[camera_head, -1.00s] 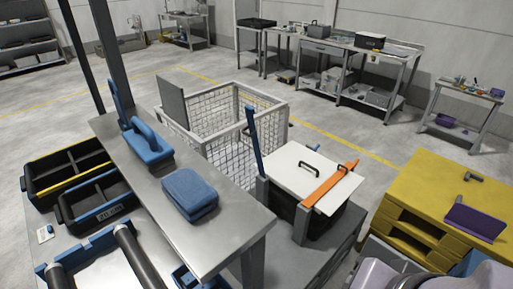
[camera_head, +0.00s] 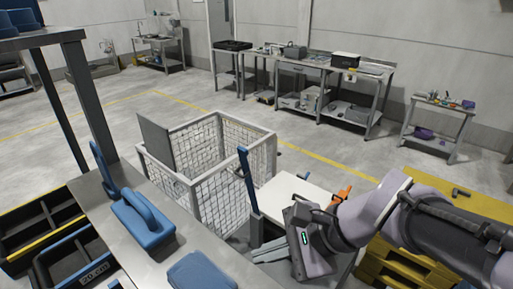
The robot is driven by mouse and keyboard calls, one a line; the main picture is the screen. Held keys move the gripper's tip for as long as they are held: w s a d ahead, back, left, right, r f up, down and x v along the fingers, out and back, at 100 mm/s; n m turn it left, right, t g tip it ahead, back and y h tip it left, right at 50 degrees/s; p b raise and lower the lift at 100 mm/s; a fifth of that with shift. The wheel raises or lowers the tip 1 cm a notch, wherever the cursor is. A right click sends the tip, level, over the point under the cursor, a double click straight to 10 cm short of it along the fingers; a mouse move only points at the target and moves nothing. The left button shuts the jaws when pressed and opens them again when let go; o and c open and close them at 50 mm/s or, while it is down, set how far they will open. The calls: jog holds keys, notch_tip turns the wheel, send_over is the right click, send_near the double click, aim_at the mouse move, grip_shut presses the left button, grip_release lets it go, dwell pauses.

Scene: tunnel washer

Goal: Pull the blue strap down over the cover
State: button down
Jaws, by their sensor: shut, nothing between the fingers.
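The blue strap (camera_head: 248,180) stands upright at the left edge of the box, with its top end free above the cover. The white cover (camera_head: 284,194) lies flat on the box, its right and near parts hidden behind my arm. An orange strap (camera_head: 342,194) shows only as a short piece at the cover's right side. My gripper (camera_head: 262,252) is in front of the box, below and just right of the blue strap's foot. It is shut and empty, pointing left, apart from the strap's upper part. Whether its fingers touch the box cannot be told.
A wire mesh cage (camera_head: 205,160) stands behind and left of the box. A metal bench (camera_head: 130,245) with a blue handled tool (camera_head: 143,218) and a blue block (camera_head: 202,275) fills the front left.

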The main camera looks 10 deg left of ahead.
jog(key=w+a+f+m+t+y+p, duration=0.1)
jog(key=w+a+m+y+p, duration=0.25)
jog(key=w+a+m, duration=0.5)
jog(key=w+a+f+m+t+y+p, duration=0.1)
jog(key=w+a+m+y+p, duration=0.3)
jog(key=w+m, duration=0.6)
jog(key=w+d+f+m+t+h+p, duration=0.1)
jog(key=w+f+m+t+h, duration=0.1)
jog(key=w+f+m+t, duration=0.45)
jog(key=w+d+f+m+t+h+p, duration=0.1)
jog(key=w+f+m+t+h+p, duration=0.15)
jog(key=w+f+m, duration=0.45)
jog(key=w+a+f+y+b, duration=0.1)
jog(key=w+a+f+b, duration=0.2)
jog(key=w+b, duration=0.3)
jog(key=shift+w+a+m, duration=0.3)
jog(key=shift+w+a, duration=0.4)
jog(key=shift+w, duration=0.3)
jog(key=shift+r, duration=0.1)
